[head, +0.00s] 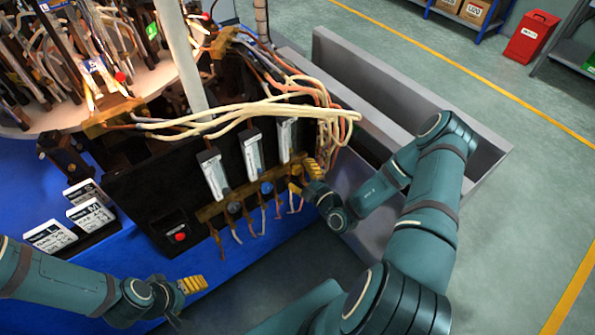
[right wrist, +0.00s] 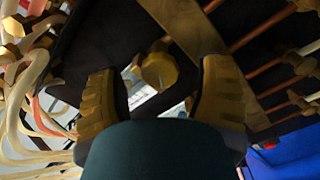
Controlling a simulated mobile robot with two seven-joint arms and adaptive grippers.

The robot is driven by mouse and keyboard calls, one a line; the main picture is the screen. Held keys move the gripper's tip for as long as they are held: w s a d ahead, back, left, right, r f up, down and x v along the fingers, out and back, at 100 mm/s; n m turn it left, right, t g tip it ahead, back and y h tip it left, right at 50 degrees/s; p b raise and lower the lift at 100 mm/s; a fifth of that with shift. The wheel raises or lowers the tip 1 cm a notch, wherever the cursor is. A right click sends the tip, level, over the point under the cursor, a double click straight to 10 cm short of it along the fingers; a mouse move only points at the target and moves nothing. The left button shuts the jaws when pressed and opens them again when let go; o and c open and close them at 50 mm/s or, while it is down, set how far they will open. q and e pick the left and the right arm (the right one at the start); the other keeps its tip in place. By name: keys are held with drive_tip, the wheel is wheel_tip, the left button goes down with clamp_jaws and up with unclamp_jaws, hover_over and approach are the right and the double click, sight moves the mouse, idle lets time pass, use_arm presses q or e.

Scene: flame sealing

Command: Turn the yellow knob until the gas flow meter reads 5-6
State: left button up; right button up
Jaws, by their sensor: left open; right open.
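The yellow knob (right wrist: 159,70) shows in the right wrist view, between the two fingers of my right gripper (right wrist: 158,92). The fingers are apart, with a gap on each side of the knob. In the head view my right gripper (head: 310,178) is at the right end of the brass strip (head: 210,212), by the yellow knob (head: 295,188). The rightmost gas flow meter (head: 287,136) stands above it; its reading is too small to tell. My left gripper (head: 191,285) is open and empty, low at the left, away from the panel.
Two more flow meters (head: 213,174) (head: 252,153) stand to the left, with a blue knob (head: 266,187) and a grey knob (head: 233,207) below. Bundled hoses (head: 250,113) hang above and beside my right gripper. A red button (head: 180,237) is on the panel.

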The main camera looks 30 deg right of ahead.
use_arm(q)
drive_tip(key=shift+f, duration=0.15)
use_arm(e)
drive_tip(key=shift+w, duration=0.8)
drive_tip(key=shift+c, duration=0.2)
clamp_jaws()
